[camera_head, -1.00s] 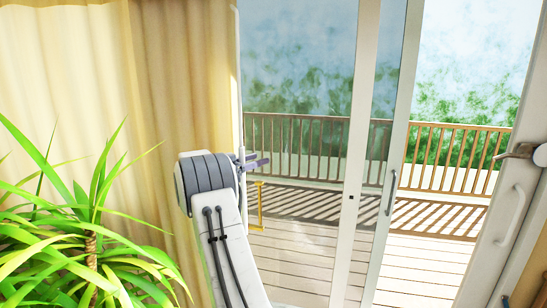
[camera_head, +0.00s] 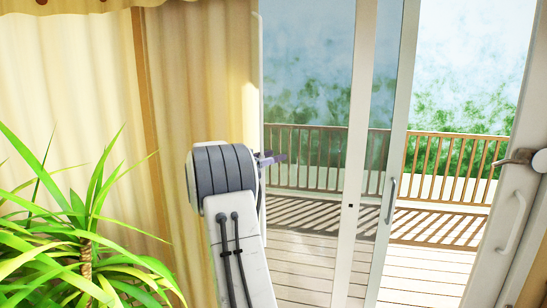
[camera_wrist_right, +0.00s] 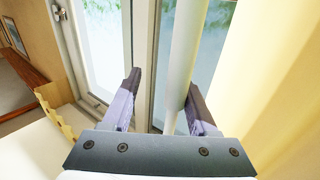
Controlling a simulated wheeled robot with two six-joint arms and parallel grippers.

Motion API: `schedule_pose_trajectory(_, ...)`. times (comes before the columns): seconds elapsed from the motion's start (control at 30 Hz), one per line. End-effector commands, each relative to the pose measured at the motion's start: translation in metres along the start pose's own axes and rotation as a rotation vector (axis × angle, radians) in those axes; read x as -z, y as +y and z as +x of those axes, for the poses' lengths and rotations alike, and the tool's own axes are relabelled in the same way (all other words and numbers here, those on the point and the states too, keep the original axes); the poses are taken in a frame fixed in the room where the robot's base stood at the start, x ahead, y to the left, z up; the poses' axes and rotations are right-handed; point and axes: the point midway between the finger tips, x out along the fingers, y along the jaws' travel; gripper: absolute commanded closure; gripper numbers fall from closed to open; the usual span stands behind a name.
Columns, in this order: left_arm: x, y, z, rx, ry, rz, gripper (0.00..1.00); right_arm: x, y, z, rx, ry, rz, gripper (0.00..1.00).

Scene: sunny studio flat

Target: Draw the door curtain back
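The pale yellow door curtain (camera_head: 200,80) hangs over the left part of the glass door, its free edge beside a thin white upright rod (camera_head: 260,50). My right arm reaches up in front of the curtain. My right gripper (camera_head: 272,159) is at the rod, mostly hidden behind my wrist. In the right wrist view, the rod (camera_wrist_right: 187,50) passes between the spread fingers of the gripper (camera_wrist_right: 163,92), close to the right finger, with a gap on the left. Pale yellow cloth (camera_wrist_right: 285,80) fills that view's right side. My left gripper is out of view.
A leafy plant (camera_head: 85,255) stands at the lower left, in front of the curtain. The sliding door's frame (camera_head: 358,130) and its handle (camera_head: 391,200) are to the right. A white door leaf with a handle (camera_head: 512,222) stands at far right. Outside is a railed deck.

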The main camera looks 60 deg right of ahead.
Motion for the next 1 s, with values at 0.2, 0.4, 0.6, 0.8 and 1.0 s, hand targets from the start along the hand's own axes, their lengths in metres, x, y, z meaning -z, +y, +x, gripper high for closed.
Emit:
schedule_pose_trajectory(0.2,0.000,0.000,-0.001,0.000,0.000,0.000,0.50,0.000,0.000,-0.017,0.002,0.000,-0.001,0.45)
schedule_pose_trajectory(0.4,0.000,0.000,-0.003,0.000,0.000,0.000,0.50,0.000,-0.001,-0.031,0.001,-0.001,-0.001,0.45)
schedule_pose_trajectory(0.6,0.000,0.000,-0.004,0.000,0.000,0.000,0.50,0.000,0.000,-0.045,0.001,-0.001,-0.001,0.45)
schedule_pose_trajectory(0.8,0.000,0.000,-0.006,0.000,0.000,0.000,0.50,0.000,-0.001,-0.059,0.001,-0.001,-0.002,0.45)
schedule_pose_trajectory(1.0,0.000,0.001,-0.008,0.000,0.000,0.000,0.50,0.000,-0.001,-0.073,0.001,-0.002,-0.002,0.45)
